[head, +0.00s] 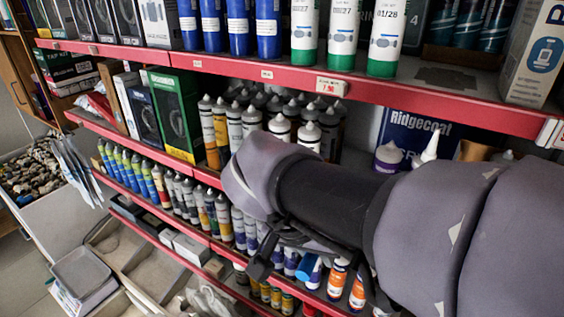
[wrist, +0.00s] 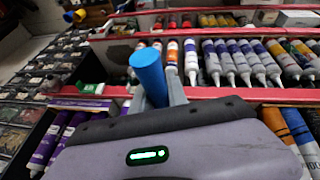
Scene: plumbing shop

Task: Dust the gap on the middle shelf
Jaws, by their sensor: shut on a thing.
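My gripper (head: 312,272) is low at the centre right of the head view, in front of the lower rows of tubes. In the wrist view my gripper (wrist: 160,92) is shut on a blue cylinder (wrist: 148,72), which points up and away from the wrist. A little of the blue cylinder (head: 306,267) also shows in the head view; the rest of the held thing is hidden. I cannot tell which shelf is the middle one.
Rows of sealant tubes (head: 225,215) crowd the shelves close to my gripper. A Ridgecoat box (head: 410,128) stands behind my arm, which hides part of that shelf. A white box (head: 535,55) stands at the right.

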